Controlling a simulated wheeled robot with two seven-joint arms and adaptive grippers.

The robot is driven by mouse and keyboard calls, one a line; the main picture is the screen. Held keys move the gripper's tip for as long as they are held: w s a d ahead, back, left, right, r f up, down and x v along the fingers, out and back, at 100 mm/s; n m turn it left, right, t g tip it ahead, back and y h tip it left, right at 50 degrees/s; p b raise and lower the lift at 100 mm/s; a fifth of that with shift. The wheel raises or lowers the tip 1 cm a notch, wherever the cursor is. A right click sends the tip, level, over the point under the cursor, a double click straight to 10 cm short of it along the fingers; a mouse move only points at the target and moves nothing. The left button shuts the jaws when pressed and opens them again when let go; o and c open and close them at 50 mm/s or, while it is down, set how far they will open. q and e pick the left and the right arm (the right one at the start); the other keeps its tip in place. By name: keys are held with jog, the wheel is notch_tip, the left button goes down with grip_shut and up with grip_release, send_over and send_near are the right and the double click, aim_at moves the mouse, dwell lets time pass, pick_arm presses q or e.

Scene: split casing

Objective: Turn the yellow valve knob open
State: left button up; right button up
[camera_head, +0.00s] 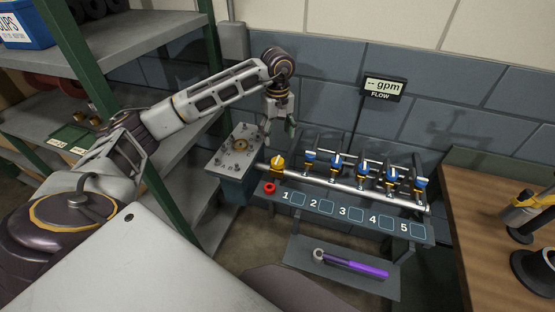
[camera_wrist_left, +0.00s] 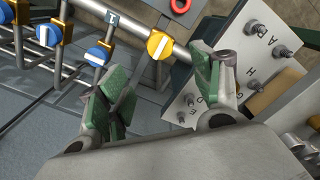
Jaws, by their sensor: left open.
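The yellow valve knob (camera_head: 277,162) sits at the left end of the silver pipe, beside the casing. In the left wrist view the yellow knob (camera_wrist_left: 160,45) shows a white bar across its face, just beyond my fingers. My left gripper (camera_head: 280,130) hangs above and behind the knob, near the casing, apart from it. In the left wrist view the left gripper (camera_wrist_left: 160,95) has its two green-padded fingers spread, with nothing between them. My right gripper does not show.
The split casing (camera_head: 236,152) with lettered bolts stands left of the knob. Several blue-handled valves (camera_head: 336,160) line the pipe to the right. A red ring (camera_head: 269,187) lies by the numbered panel. A purple-handled wrench (camera_head: 355,265) rests on the lower shelf. A flow display (camera_head: 382,87) hangs on the wall.

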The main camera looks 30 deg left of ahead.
aim_at(277, 159)
pick_arm(q)
notch_tip(277, 159, down, 12)
jog(key=shift+f+p, duration=0.2)
jog(key=shift+p, duration=0.75)
jog(key=c, duration=1)
